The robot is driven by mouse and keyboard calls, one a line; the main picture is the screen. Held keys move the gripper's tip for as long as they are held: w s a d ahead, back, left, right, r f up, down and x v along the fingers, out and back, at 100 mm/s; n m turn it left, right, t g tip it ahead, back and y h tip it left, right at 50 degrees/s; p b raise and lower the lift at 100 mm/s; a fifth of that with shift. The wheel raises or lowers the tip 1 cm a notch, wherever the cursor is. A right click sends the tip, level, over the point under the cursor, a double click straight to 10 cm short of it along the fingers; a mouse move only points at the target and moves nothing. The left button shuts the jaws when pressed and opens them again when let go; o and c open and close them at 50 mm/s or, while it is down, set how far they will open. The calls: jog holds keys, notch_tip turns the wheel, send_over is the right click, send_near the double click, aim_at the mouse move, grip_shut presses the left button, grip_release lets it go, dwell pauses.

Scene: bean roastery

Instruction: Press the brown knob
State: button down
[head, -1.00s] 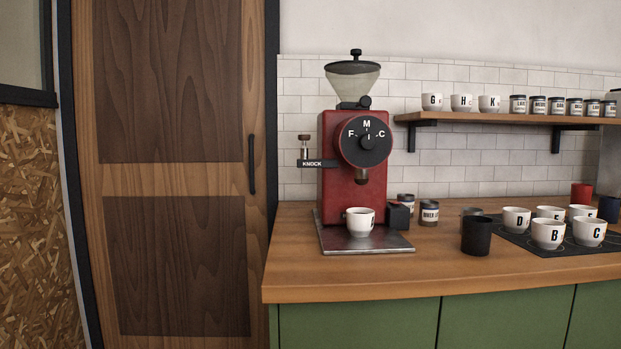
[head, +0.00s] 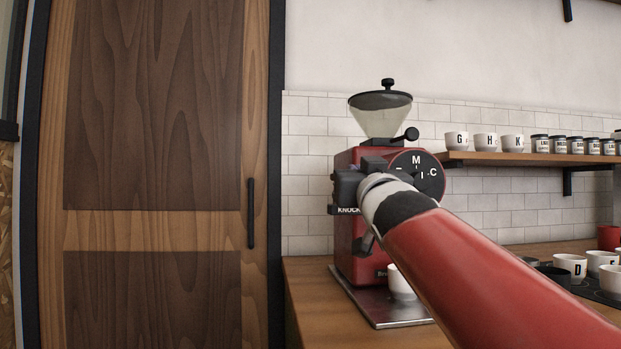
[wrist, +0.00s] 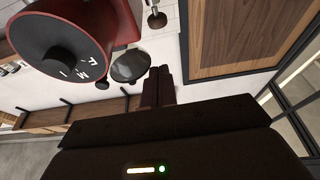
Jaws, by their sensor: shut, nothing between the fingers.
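The red grinder (head: 350,245) stands on the counter, with a black dial marked with letters (head: 428,180) on its front. The brown knob (wrist: 157,19) shows on its short metal stem at the top of the wrist view, beside the red grinder body. In the head view the knob is hidden behind my arm and gripper; only part of the KNOCK label (head: 347,210) shows below. My gripper (wrist: 158,70) is shut and empty, its fingertips apart from the knob in the wrist picture. In the head view my gripper (head: 349,187) is in front of the grinder's left side.
A white cup (head: 400,284) stands on the grinder's metal tray (head: 380,307). The glass hopper (head: 380,115) rises above. A shelf (head: 500,158) with cups and jars is at right. More cups (head: 570,266) stand on the counter. A wooden door (head: 155,230) is at left.

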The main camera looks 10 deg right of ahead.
jog(key=shift+w+a+r+t, duration=0.15)
jog(key=shift+a+r, duration=0.05)
jog(key=shift+r, duration=0.2)
jog(key=shift+w+a+r+t, duration=0.15)
jog(key=shift+r, duration=0.25)
jog(key=shift+w, duration=0.1)
jog(key=p+x, duration=0.5)
jog(key=x, duration=0.4)
jog(key=f+b, duration=0.1)
jog(key=f, duration=0.1)
jog(key=f+b, duration=0.1)
jog(key=shift+w+f+b, duration=0.35)
jog(key=shift+w+f, duration=0.05)
